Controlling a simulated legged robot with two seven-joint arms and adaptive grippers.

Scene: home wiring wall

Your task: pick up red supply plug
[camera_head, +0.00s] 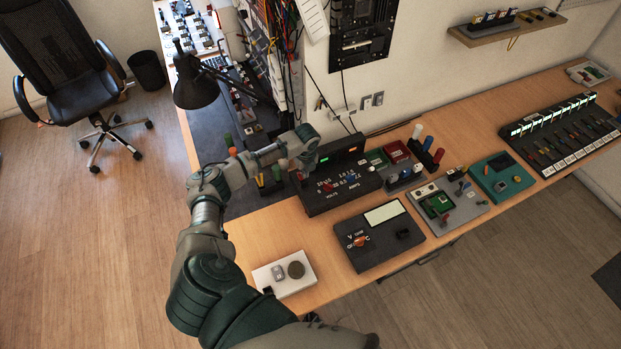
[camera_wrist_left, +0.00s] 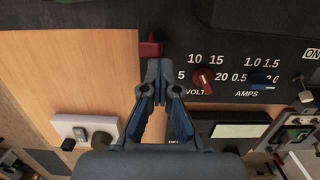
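The red supply plug (camera_wrist_left: 150,47) is at the left edge of the black power supply panel in the left wrist view, just beyond my left fingertips. My left gripper (camera_wrist_left: 158,66) has its fingertips close together. They look shut, slightly right of the plug's middle, and I cannot tell whether they touch it. In the head view my left gripper (camera_head: 303,160) reaches over the left end of the power supply (camera_head: 345,190). The plug is hard to make out there beside the gripper. My right gripper is not in view.
The power supply has a red knob (camera_wrist_left: 203,78) and a blue knob (camera_wrist_left: 262,78). A black meter (camera_head: 378,238) and a white switch plate (camera_head: 285,274) lie in front on the wooden bench. A black lamp (camera_head: 196,85) stands behind.

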